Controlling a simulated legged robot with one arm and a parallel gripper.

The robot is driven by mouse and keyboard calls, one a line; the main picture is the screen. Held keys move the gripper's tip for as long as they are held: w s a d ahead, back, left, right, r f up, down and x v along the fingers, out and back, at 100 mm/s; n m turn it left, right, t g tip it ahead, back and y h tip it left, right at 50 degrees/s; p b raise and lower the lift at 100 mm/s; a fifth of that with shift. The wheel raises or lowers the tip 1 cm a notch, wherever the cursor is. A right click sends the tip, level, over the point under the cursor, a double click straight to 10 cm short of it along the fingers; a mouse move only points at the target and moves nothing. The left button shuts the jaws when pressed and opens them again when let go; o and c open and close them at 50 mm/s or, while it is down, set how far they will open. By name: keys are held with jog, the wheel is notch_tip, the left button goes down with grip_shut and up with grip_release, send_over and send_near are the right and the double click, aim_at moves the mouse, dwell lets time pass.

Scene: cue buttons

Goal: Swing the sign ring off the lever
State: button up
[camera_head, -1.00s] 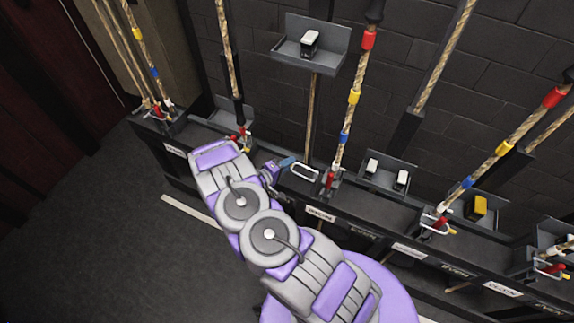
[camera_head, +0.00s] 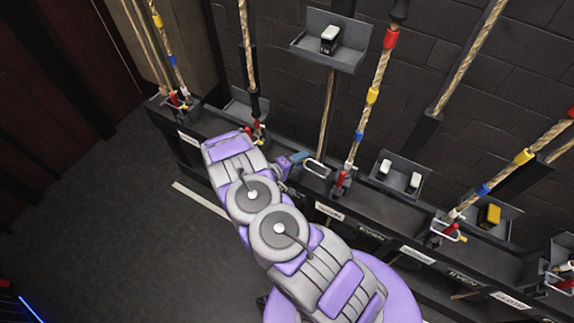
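A white sign ring (camera_head: 315,168) lies just left of a red lever (camera_head: 341,180) at the foot of a rope with red, yellow and blue bands. My gripper (camera_head: 299,158) is at the ring's left end, partly behind my purple and grey arm. The fingertips seem to touch or nearly touch the ring, but they are too small to tell whether they are closed on it. Whether the ring still loops around the lever is unclear.
A dark rail (camera_head: 385,236) with white labels runs along the brick wall. Other roped levers stand at left and right, one with a white ring (camera_head: 449,230). A grey shelf (camera_head: 352,59) holds a black and white button box (camera_head: 330,39). The dark floor (camera_head: 110,220) is open at left.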

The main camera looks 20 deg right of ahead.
jog(key=v, duration=1.7)
